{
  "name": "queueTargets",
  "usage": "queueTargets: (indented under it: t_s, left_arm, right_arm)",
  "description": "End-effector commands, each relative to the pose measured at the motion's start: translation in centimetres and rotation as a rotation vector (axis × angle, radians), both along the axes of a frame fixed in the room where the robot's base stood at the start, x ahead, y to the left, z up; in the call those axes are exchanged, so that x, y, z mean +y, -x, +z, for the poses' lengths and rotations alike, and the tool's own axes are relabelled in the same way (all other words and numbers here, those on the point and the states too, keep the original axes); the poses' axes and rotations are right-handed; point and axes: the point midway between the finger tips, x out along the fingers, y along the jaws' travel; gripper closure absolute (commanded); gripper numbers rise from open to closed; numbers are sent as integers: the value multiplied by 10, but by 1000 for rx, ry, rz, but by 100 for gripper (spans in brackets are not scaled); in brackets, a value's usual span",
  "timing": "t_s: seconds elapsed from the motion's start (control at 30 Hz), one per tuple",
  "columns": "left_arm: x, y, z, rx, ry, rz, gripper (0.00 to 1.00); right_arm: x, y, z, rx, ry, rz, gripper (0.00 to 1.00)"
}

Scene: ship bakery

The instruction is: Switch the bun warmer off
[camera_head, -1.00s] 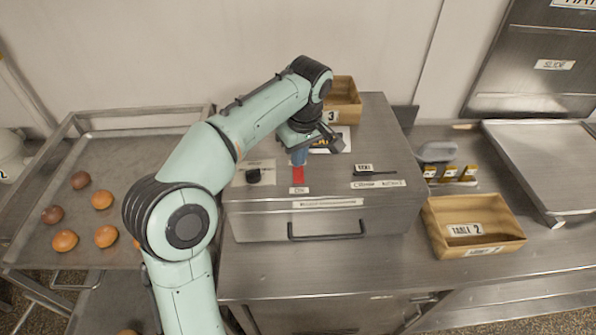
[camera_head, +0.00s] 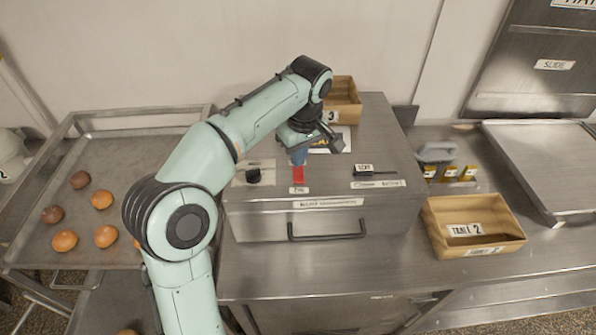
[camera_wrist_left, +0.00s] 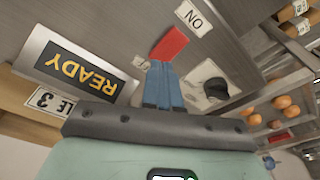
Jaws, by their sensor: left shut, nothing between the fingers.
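The bun warmer (camera_head: 330,223) is a steel box with a dark front handle, standing on the counter. On its top is a red switch (camera_head: 298,176), with an ON label (camera_head: 299,190) on its near side. The left wrist view shows the red switch (camera_wrist_left: 170,43) and the ON label (camera_wrist_left: 195,17) too. My left gripper (camera_head: 299,157) is shut and empty, its blue fingers at the end of the switch away from ON. The fingertips (camera_wrist_left: 166,78) appear at or very near the red part; I cannot tell whether they touch. They partly hide a small label. My right gripper is not in view.
A black knob (camera_head: 253,176) is left of the switch, and a READY sign (camera_wrist_left: 75,68) lies beyond it. A wooden box (camera_head: 345,98) stands behind my gripper. A Table 2 box (camera_head: 475,240) is at right; a tray of buns (camera_head: 140,150) is at left.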

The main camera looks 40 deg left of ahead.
Motion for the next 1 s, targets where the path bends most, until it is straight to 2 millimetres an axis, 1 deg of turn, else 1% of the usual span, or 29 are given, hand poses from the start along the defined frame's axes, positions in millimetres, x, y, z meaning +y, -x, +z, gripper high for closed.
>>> queueTargets:
  t_s: [0.37, 1.0]
  left_arm:
    - [0, 0, -1, 0, 0, 0, 100]
    - [0, 0, -11, 1, 0, 0, 100]
  right_arm:
    - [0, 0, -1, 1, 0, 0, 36]
    - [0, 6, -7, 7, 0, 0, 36]
